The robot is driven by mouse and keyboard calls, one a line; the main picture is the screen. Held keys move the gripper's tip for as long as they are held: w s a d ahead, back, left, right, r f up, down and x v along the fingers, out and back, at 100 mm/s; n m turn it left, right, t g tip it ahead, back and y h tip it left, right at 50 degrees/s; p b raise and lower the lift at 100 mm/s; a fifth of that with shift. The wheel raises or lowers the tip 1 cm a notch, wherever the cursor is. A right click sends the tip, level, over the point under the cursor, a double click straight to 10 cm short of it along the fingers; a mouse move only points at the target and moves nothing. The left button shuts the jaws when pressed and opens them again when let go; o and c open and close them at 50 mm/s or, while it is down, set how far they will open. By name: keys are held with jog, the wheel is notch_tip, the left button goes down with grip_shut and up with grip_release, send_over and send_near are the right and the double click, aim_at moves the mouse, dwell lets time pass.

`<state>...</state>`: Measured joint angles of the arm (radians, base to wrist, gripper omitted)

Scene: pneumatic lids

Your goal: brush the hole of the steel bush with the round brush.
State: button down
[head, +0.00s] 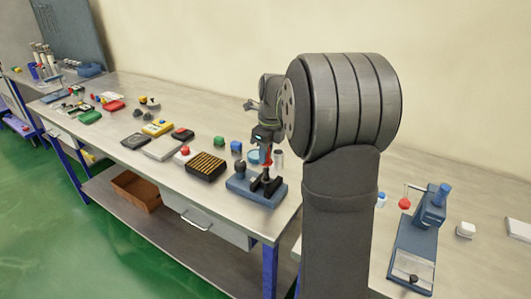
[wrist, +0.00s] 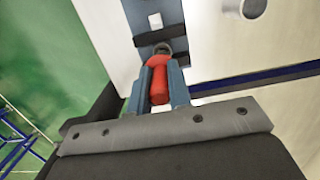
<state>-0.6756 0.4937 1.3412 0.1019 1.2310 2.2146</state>
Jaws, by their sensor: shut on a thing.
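The bristles are hidden below the handle. A blue fixture (head: 243,187) with dark clamp blocks stands under the gripper. A grey ring (wrist: 164,48), which looks like the steel bush, shows between the dark blocks just past the handle's far end. I cannot tell whether the brush is in its hole.
A grey cylinder (head: 279,159) stands close behind the fixture. A black box with brass-coloured pieces (head: 206,165) lies to the left. Green (head: 219,141) and blue (head: 236,147) small items stand behind. A blue stand (head: 420,230) is at the right.

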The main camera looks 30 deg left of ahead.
jog(key=shift+f, duration=0.15)
jog(key=shift+f, duration=0.45)
jog(key=shift+f, duration=0.1)
jog(key=shift+f, duration=0.9)
jog(key=shift+r, duration=3.5)
dwell(1.6)
dwell(0.4)
